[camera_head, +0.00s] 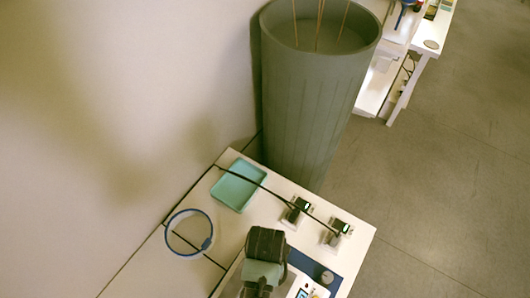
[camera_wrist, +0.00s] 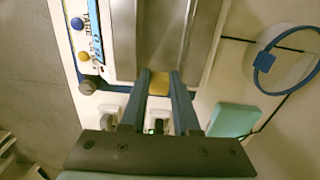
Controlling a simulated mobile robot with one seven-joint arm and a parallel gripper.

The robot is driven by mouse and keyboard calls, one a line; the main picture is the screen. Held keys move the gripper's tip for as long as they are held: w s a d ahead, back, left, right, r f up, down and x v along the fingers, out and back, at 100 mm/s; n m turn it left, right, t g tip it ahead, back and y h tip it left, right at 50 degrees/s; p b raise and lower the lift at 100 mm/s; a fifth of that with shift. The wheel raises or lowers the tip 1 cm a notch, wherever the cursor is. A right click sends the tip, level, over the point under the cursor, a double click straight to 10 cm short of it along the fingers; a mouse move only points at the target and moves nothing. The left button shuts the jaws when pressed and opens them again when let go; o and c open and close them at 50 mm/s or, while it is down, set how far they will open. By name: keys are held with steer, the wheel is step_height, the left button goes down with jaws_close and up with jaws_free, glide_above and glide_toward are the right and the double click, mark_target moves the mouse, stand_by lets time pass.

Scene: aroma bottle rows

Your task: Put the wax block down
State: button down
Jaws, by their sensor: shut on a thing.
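My gripper (camera_wrist: 160,74) is shut on a small yellowish wax block (camera_wrist: 159,88), held between its two blue fingers in the wrist view. The fingertips and block are over the near edge of a scale's silver pan (camera_wrist: 180,35). I cannot tell whether the block touches the pan. In the head view my dark wrist covers part of the scale, and the block is hidden there.
The scale has a blue panel (camera_wrist: 95,30) with buttons and a knob (camera_wrist: 87,87). A teal tray (camera_head: 238,185), a blue-edged ring (camera_head: 189,233) and two small black-and-white devices (camera_head: 298,207) (camera_head: 338,230) with a dark cable share the white table. A tall grey-green planter (camera_head: 310,110) stands behind.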

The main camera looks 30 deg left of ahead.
steer(key=shift+f, duration=1.55)
steer(key=shift+f, duration=0.15)
steer(key=c, duration=0.9)
jaws_free()
